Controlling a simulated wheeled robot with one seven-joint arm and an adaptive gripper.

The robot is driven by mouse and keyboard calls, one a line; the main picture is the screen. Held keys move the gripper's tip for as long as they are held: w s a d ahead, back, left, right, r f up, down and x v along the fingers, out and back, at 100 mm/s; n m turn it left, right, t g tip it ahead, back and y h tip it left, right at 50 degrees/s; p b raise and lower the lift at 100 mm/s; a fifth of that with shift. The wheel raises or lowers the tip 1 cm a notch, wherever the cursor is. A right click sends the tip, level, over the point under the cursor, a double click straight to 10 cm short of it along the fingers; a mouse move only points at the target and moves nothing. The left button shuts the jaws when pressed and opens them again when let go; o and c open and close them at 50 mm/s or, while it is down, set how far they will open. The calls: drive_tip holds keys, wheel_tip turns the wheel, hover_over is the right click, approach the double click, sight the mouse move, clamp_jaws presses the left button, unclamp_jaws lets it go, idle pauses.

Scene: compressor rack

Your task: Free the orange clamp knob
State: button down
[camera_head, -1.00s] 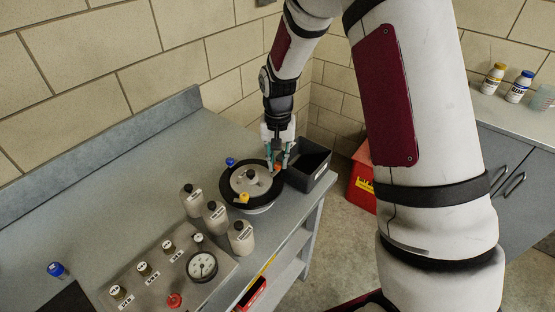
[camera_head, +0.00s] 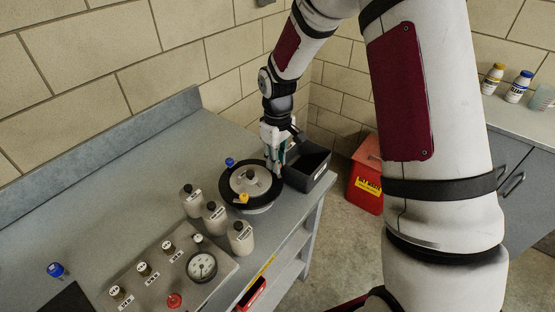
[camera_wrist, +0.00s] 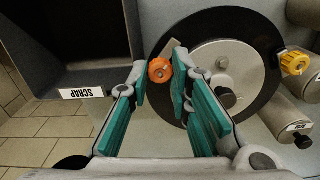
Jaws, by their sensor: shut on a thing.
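The orange clamp knob (camera_wrist: 160,70) is at the rim of the round lid's black ring (camera_wrist: 190,30) in the wrist view. My gripper (camera_wrist: 158,76) has its teal-padded fingers on either side of the knob and is shut on it. In the head view my gripper (camera_head: 274,168) points down at the lid's far right edge and hides the orange knob. A yellow knob (camera_wrist: 295,62) sits elsewhere on the rim, also in the head view (camera_head: 243,198). A blue knob (camera_head: 229,162) is at the far left rim. The grey lid (camera_head: 255,186) has a dark centre knob (camera_head: 250,174).
A black bin (camera_head: 318,176), labelled SCRAP in the wrist view (camera_wrist: 83,93), stands close beside the lid. Several grey bottles (camera_head: 214,217) and a gauge panel (camera_head: 215,254) stand in front. The bench's left part (camera_head: 95,215) is mostly clear.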

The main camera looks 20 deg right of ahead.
drive_tip(key=shift+n, duration=0.7)
drive_tip(key=c, duration=1.4)
unclamp_jaws()
drive_tip(key=shift+c, duration=0.2)
drive_tip(key=shift+r, duration=0.15)
wheel_tip(320, 180, up, 12)
